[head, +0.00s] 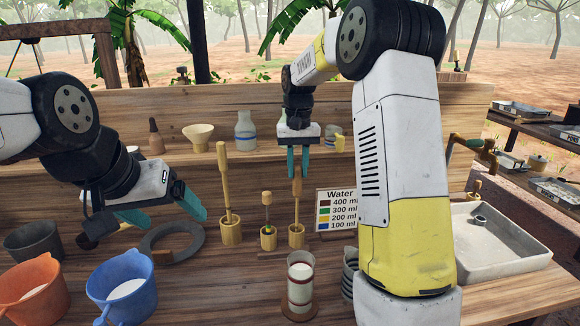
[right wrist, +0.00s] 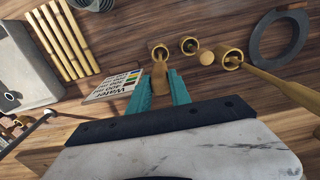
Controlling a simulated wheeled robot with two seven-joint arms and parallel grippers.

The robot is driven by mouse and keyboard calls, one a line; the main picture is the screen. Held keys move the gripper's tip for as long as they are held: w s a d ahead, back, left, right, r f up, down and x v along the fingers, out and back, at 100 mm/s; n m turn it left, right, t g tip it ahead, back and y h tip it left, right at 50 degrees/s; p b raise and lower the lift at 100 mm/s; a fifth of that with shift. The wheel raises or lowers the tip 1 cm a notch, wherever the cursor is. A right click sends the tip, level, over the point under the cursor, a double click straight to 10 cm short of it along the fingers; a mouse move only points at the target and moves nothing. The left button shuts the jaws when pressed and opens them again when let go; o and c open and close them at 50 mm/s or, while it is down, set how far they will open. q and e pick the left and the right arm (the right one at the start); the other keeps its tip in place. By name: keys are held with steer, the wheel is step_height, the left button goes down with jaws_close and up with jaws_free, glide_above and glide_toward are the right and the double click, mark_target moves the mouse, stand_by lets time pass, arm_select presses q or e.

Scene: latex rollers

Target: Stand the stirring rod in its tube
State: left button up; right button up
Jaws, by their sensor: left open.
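The stirring rod (head: 297,189), a wooden rod with a thick brown handle, stands upright with its lower end at the mouth of a short bamboo tube (head: 296,236). How deep it sits is hard to tell. My right gripper (head: 298,172) points down above it, its teal fingers close on both sides of the handle top. In the right wrist view the handle (right wrist: 160,74) lies between the fingertips, in line with the tube mouth (right wrist: 160,51). My left gripper (head: 170,212) is open and empty at the left, over the table.
A taller rod in a tube (head: 230,233) and a shorter rod in a tube (head: 268,238) stand left of it. A water sign (head: 337,210), glass cylinder (head: 300,285), blue jug (head: 125,290), orange jug (head: 30,290), grey ring (head: 190,250) and tray (head: 500,262) surround them.

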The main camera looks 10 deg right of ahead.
steer(key=o, duration=0.5)
steer(key=shift+c, duration=0.2)
steer(key=shift+r, duration=0.3)
step_height(320, 180, up, 7)
steer(key=shift+r, duration=0.1)
steer(key=s+d+r+t+y, duration=0.1)
steer(key=s+r+t, duration=0.1)
steer(key=s, duration=0.7)
steer(key=s+d+r+t+y, duration=0.1)
steer(key=s+r+t, duration=0.1)
steer(key=s, duration=0.7)
steer(key=s+f+n+t, duration=0.1)
steer(key=s+f, duration=0.3)
steer(key=s, duration=0.6)
steer(key=shift+s+a+f+t, duration=0.15)
steer(key=shift+s+f+t, duration=0.2)
steer(key=shift+t, duration=0.25)
